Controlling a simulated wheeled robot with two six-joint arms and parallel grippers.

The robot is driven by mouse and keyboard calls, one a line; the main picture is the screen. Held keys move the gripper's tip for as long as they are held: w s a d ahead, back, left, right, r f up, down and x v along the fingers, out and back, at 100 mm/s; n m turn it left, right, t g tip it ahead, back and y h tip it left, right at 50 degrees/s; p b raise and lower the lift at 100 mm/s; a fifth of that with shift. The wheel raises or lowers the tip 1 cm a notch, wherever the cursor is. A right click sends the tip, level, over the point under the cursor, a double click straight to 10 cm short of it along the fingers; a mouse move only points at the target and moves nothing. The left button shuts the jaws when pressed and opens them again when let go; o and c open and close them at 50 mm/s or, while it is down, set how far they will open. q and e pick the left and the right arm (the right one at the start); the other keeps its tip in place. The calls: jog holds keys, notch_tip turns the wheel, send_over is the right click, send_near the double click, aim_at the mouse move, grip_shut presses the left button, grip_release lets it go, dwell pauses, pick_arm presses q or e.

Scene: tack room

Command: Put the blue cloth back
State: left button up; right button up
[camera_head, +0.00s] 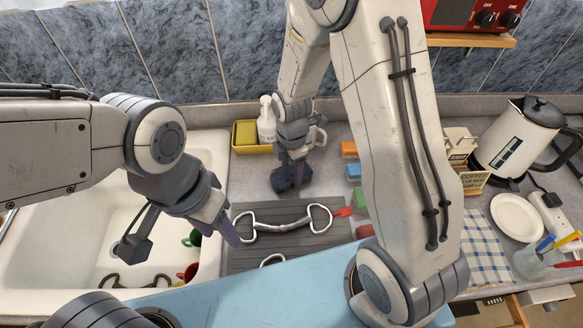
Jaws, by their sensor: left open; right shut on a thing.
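The dark blue cloth (291,179) is bunched below my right gripper (292,160), at the counter just behind the grey ribbed mat. My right gripper is shut on it, pointing down. I cannot tell whether the cloth touches the counter. My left gripper (186,236) is open and empty over the right part of the white sink (40,252), with one finger near the mat's left edge.
A metal bit (287,226) lies on the ribbed mat (340,236). A yellow tray (252,149) holds a sponge and a white pump bottle (266,122). Coloured blocks (349,149) stand right of the cloth. Mugs (192,239) sit in the sink. A kettle (516,135) and plate (517,217) are at right.

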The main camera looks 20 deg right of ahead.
aim_at(291, 173)
jog(key=shift+f, duration=0.15)
jog(key=o, duration=1.5)
jog(key=shift+r, duration=0.65)
notch_tip(291, 173, up, 10)
jog(key=r+b, duration=0.1)
jog(key=s+a+r+m, duration=0.1)
jog(key=s+a+m, duration=0.1)
jog(key=s+m, duration=0.2)
jog(key=s+a+r+m, duration=0.1)
jog(key=s+a+m, duration=0.2)
jog(key=s, duration=0.6)
jog(key=s+a+r+m+y, duration=0.1)
jog(key=s+a+r+m, duration=0.1)
jog(key=s+m, duration=0.4)
jog(key=shift+s+a+m, duration=0.3)
jog(key=shift+s+a, duration=0.2)
jog(key=shift+s, duration=0.2)
